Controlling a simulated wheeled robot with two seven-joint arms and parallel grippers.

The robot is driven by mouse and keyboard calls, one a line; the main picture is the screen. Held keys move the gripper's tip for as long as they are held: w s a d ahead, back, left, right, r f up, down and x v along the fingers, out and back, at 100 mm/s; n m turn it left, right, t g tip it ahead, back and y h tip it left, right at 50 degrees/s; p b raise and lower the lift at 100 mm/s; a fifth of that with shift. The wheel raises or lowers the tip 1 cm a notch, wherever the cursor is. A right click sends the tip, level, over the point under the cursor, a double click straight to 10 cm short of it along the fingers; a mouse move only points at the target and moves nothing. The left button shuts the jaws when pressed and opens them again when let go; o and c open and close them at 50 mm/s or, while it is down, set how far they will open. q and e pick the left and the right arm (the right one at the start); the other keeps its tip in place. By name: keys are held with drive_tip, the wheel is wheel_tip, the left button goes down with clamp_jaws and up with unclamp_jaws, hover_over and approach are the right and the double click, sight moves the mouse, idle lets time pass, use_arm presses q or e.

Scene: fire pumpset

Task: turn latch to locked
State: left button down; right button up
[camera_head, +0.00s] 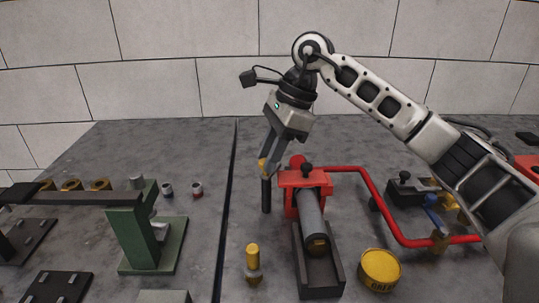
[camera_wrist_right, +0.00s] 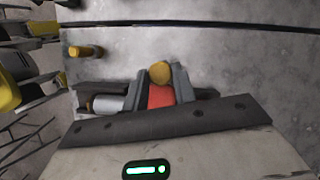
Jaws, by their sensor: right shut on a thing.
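My right gripper (camera_head: 265,172) reaches down from above, just left of the red clamp block (camera_head: 303,186). Its fingers are shut on a small yellow knob, which I take to be the latch handle (camera_head: 262,167). In the right wrist view the round yellow knob (camera_wrist_right: 160,71) sits between the two grey fingers, with the red block (camera_wrist_right: 161,96) behind it. A grey cylinder (camera_head: 312,215) lies through the red block on a dark tray (camera_head: 320,280). The latch's lower part is partly hidden, and I cannot tell its exact angle. My left gripper is out of view.
A red pipe (camera_head: 375,200) bends around the right side. A yellow round can (camera_head: 380,268) and a yellow-topped peg (camera_head: 252,262) stand in front. A green stand (camera_head: 150,240) is at the left. A dark groove (camera_head: 228,205) crosses the table.

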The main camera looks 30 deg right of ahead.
drive_tip(key=m+t, duration=0.1)
drive_tip(key=m, duration=0.2)
drive_tip(key=m+t+h+b, duration=0.1)
drive_tip(key=m, duration=0.2)
drive_tip(key=shift+s+a+m, duration=0.1)
drive_tip(key=shift+s+m, duration=0.1)
drive_tip(key=shift+m, duration=0.1)
drive_tip(key=m+h, duration=0.1)
drive_tip(key=m, duration=0.1)
drive_tip(key=m+t+b, duration=0.1)
drive_tip(key=m, duration=0.1)
drive_tip(key=shift+s+a+m+h, duration=0.1)
drive_tip(key=shift+a+m+h, duration=0.05)
drive_tip(key=shift+m+h, duration=0.25)
drive_tip(key=shift+m, duration=0.3)
drive_tip(key=o, duration=1)
drive_tip(key=v, duration=0.8)
drive_tip(key=p+v, duration=0.1)
drive_tip(key=v, duration=0.7)
drive_tip(key=shift+s+a, duration=0.15)
drive_tip(key=shift+s, duration=0.05)
